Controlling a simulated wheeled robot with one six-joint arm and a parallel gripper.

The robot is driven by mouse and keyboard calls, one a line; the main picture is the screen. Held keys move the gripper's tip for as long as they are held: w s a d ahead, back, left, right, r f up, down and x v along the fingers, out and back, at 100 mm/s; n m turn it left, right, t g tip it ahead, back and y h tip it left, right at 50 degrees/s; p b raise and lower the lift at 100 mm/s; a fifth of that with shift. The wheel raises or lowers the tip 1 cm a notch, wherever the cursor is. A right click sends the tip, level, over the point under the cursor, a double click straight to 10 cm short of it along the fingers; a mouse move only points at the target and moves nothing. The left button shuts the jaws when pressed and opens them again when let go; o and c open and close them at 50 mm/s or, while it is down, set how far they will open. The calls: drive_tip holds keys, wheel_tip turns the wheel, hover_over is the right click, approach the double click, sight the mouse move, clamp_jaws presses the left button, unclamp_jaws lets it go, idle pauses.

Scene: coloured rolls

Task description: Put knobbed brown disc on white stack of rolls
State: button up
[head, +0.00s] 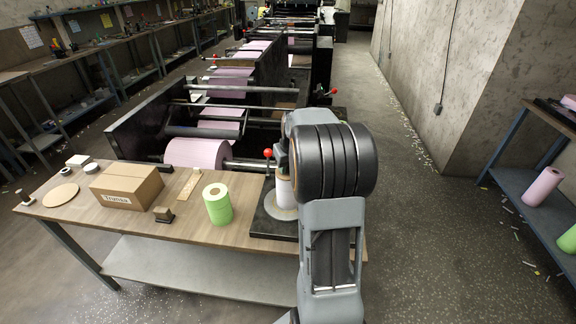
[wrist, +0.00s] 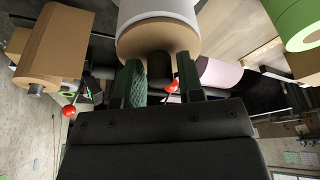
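The white stack of rolls (head: 284,190) stands on a dark base with a pale round plate, partly hidden behind my arm in the head view. In the wrist view the white roll (wrist: 157,8) shows at the top. The brown disc (wrist: 140,42) lies against its end face, seemingly flush and centred. Its dark knob (wrist: 160,69) points toward my gripper (wrist: 162,80). The two green-padded fingers stand on either side of the knob, with a thin gap on the right side. My gripper looks slightly open around the knob. In the head view my arm hides the disc and fingers.
A green roll (head: 217,204), a cardboard box (head: 126,187), a small knobbed block (head: 163,214) and a flat tan round (head: 61,195) stand on the table left of the stack. A machine with a pink roll (head: 197,154) and red-knobbed levers stands close behind.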

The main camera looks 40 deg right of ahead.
drive_tip(key=shift+o, duration=1.2)
drive_tip(key=shift+r, duration=0.15)
drive_tip(key=d+v, duration=0.1)
drive_tip(key=v, duration=1)
drive_tip(key=s+a+n, duration=0.1)
drive_tip(key=s+a, duration=0.1)
drive_tip(key=a, duration=0.5)
drive_tip(key=s+a, duration=0.3)
drive_tip(key=a, duration=0.4)
drive_tip(key=s+a+f+n, duration=0.1)
drive_tip(key=s+a+f, duration=0.5)
drive_tip(key=s+a, duration=0.3)
drive_tip(key=shift+s+a+f+t+y, duration=0.3)
drive_tip(key=shift+s+a+f+t, duration=0.1)
drive_tip(key=shift+s, duration=0.2)
